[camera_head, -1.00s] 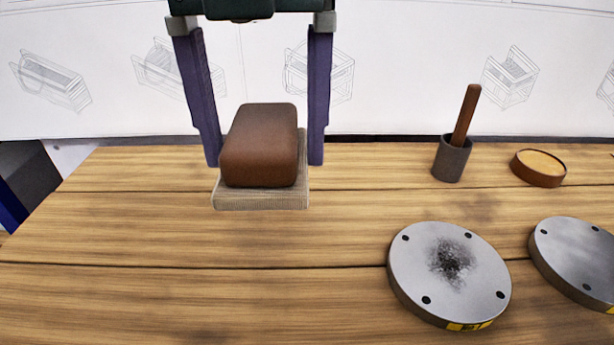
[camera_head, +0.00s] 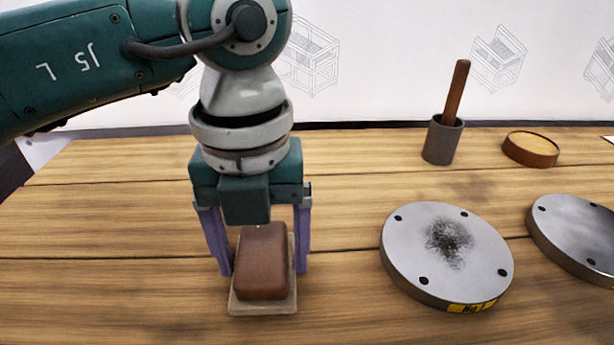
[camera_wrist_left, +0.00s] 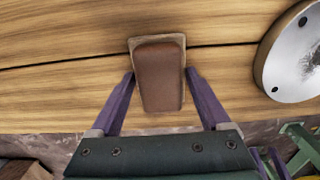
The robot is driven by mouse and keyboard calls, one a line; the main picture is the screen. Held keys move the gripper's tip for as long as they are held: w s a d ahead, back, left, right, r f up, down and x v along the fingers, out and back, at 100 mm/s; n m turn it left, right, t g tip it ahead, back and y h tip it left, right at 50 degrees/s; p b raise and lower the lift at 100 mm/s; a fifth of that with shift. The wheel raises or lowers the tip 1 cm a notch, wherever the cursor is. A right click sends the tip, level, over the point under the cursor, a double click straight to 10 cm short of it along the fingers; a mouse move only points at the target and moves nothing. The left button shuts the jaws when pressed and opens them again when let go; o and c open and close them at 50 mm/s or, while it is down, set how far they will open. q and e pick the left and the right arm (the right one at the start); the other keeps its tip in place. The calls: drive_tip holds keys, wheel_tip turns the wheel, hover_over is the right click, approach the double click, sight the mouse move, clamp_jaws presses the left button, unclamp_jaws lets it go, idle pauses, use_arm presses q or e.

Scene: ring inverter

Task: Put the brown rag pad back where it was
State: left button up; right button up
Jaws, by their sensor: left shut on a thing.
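The brown rag pad (camera_head: 264,262) is a rounded brown block on a flat beige base, left of the middle of the head view. My left gripper (camera_head: 264,272) points down over it, one purple finger on each side, and is shut on it. In the left wrist view the pad (camera_wrist_left: 159,78) lies between the two fingers (camera_wrist_left: 160,76). The pad is low over the front of the wooden table; I cannot tell whether its base touches the wood.
On the wooden table (camera_head: 110,215), a grey disc with a dark sooty patch (camera_head: 447,258) lies to the right of the pad, and a second disc (camera_head: 585,238) beyond it. A grey cup with a brown stick (camera_head: 443,141) and a round tin (camera_head: 531,149) stand behind. The table left of the pad is clear.

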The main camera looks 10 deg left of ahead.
use_arm(q)
drive_tip(key=shift+f, duration=0.1)
drive_tip(key=o, duration=1.2)
drive_tip(key=shift+c, duration=0.2)
